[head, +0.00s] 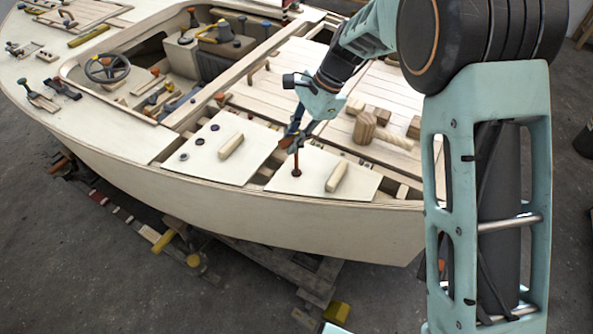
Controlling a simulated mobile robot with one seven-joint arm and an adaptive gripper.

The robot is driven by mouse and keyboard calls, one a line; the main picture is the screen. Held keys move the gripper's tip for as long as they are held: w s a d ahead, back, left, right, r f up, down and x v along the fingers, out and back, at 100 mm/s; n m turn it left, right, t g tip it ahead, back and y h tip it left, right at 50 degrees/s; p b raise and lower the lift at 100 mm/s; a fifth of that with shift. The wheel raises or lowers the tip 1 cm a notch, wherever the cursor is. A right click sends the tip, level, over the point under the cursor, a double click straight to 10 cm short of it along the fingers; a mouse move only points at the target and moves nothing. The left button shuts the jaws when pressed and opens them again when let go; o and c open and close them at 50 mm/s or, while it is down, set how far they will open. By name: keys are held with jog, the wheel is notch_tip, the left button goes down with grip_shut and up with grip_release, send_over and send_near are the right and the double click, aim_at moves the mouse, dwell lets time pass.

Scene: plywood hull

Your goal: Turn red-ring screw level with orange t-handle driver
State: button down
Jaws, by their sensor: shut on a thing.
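My gripper (293,139) points down over the pale right-hand panel on the boat's deck. It is shut on the orange t-handle driver (296,158), whose thin reddish shaft stands about upright below the fingers. The driver's handle is mostly hidden by the fingers. At the shaft's lower end a small reddish-brown round spot (296,172) shows on the panel (314,161). It is where the red-ring screw appears to be. The ring, the screw's height and whether the tip is seated are too small to tell.
A wooden block handle (337,176) stands on the same panel, right of the driver. The left panel (205,165) carries another block (231,146) and several dark round fittings. A wooden mallet (365,127) lies behind. A slatted gap separates the panels.

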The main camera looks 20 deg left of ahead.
dwell(0.3)
jog(key=m+t+p, duration=0.1)
jog(key=m, duration=0.2)
jog(key=shift+a+m+t, duration=0.1)
jog(key=shift+m+t, duration=0.3)
jog(key=shift+m, duration=0.2)
jog(key=shift+w+f+m, duration=0.1)
jog(key=shift+w+m, duration=0.05)
jog(key=shift+m, duration=0.25)
jog(key=shift+y, duration=0.3)
jog(key=shift+p, duration=0.4)
